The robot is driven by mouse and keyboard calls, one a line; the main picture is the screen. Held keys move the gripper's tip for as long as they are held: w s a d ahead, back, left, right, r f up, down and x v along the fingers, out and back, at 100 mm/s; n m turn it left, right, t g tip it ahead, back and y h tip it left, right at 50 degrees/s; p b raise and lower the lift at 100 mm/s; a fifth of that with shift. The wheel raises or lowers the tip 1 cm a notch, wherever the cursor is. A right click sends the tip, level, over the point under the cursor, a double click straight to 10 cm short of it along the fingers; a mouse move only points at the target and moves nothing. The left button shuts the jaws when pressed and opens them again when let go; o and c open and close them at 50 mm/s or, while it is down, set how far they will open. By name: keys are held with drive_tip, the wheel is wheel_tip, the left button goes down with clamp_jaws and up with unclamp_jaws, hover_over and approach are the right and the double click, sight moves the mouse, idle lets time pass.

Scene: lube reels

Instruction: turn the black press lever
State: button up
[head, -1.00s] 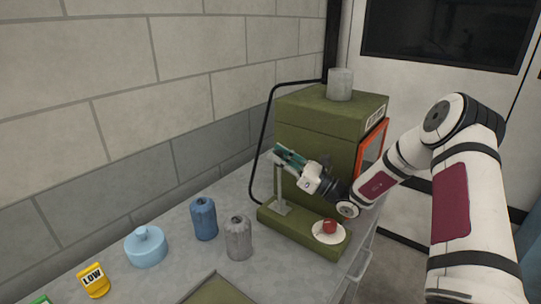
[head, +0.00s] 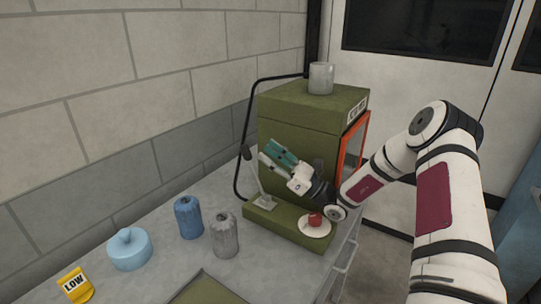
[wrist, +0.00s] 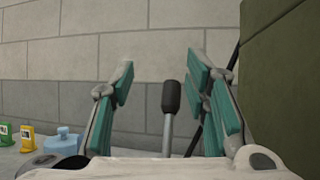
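The green press (head: 300,130) stands on the grey bench against the wall. Its lever, a pale rod with a black grip (head: 247,152), rises from the low green base and leans to the left. In the wrist view the black grip (wrist: 171,97) stands between my two teal-padded fingers, with visible gaps on both sides. My gripper (head: 272,153) is open and empty beside the lever, and the grip lies just left of the fingertips in the head view. The gripper also shows in the wrist view (wrist: 161,72). I cannot tell whether any finger touches the rod.
A red knob on a white disc (head: 315,220) sits on the press base. A grey canister (head: 225,236), a blue canister (head: 188,218), a light blue lidded jar (head: 129,250) and a yellow LOW block (head: 75,286) stand left. A cup (head: 321,77) tops the press.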

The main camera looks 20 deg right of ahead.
drive_tip(key=v, duration=0.7)
drive_tip(key=shift+s, duration=0.2)
drive_tip(key=shift+d+f, duration=0.1)
drive_tip(key=shift+f, duration=0.05)
